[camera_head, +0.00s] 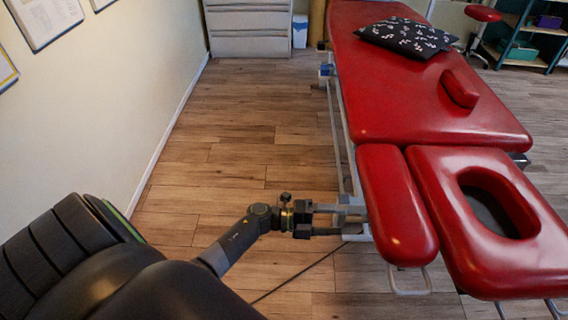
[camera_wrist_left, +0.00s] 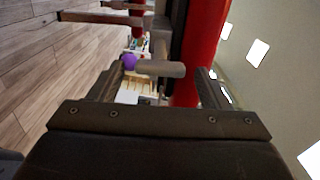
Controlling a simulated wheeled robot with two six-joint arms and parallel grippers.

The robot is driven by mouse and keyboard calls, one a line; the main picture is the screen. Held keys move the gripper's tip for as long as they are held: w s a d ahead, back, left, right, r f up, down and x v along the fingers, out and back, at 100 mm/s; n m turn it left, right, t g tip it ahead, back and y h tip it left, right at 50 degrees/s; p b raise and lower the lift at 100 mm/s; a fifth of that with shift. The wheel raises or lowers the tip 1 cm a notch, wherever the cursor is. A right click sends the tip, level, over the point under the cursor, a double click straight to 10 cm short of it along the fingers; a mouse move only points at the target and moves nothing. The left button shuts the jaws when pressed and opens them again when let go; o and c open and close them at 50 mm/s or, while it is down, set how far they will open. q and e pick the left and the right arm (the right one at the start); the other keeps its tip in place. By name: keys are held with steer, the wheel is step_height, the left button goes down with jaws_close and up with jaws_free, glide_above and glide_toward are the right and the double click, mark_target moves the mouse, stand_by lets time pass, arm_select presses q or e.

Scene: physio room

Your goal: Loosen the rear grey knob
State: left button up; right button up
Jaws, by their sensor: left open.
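My left gripper (camera_head: 340,219) is open beside the near left edge of the red treatment table (camera_head: 425,105), pointing at its frame under the narrow side pad. In the left wrist view, a grey cylindrical piece (camera_wrist_left: 160,68), perhaps the grey knob, lies crosswise between or just beyond the open fingertips (camera_wrist_left: 160,84). I cannot tell whether a finger touches it. In the head view the knob is not clearly distinct from the pale frame parts by the gripper. My right gripper is not in view.
The side pad (camera_head: 397,205) and the face-hole headrest (camera_head: 465,235) stand right of the gripper. A patterned pillow (camera_head: 405,36) lies on the table. A wall (camera_head: 100,105) runs along the left. A purple ball (camera_wrist_left: 128,62) shows in the wrist view.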

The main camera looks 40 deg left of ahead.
arm_select(q)
steer(key=b+v, duration=0.1)
steer(key=v, duration=1.4)
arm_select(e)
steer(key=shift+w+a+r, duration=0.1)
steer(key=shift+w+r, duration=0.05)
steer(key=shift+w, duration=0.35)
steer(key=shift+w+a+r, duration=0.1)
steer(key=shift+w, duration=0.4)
arm_select(q)
steer(key=shift+s+f, duration=0.1)
